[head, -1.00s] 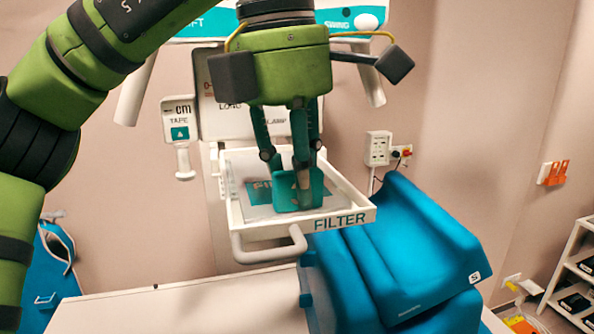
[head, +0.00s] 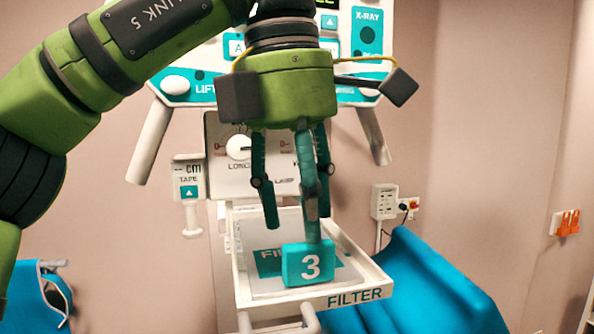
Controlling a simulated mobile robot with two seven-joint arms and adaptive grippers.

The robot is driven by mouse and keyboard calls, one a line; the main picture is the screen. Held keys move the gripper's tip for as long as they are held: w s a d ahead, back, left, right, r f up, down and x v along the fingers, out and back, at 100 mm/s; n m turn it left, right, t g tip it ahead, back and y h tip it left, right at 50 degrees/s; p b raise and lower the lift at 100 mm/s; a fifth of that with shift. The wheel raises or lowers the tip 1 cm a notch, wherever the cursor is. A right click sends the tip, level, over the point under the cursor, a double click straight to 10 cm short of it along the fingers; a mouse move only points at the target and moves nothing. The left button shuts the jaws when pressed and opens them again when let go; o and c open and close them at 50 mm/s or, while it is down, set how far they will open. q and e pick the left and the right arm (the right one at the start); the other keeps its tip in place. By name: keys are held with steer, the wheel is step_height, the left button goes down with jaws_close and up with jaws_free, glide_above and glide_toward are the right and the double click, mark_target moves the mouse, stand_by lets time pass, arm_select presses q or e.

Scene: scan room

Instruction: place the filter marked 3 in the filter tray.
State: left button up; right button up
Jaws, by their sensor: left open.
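The filter marked 3 (head: 308,264) is a teal block with a white 3 on its face. It stands inside the white filter tray (head: 361,296), toward the tray's front, on the floor panel with its teal label. The tray has a raised rim and the word FILTER on its front edge. My left gripper (head: 292,230) hangs above the tray with its fingers spread. It is open, and its fingertips are just above and behind the filter; one finger overlaps the filter's top edge in the picture, and I cannot tell if it touches. My right gripper is out of view.
A panel with a dial (head: 238,147) and a teal-and-white control head (head: 178,85) stand close behind my gripper. A tape holder (head: 188,184) is at left. Blue padding (head: 425,285) lies below right of the tray. A wall socket box (head: 384,201) is at right.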

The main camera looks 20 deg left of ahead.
arm_select(q)
steer(key=shift+s+a+r, duration=0.1)
steer(key=shift+r, duration=0.85)
steer(key=shift+s+a+r, duration=0.1)
steer(key=shift+r, duration=0.8)
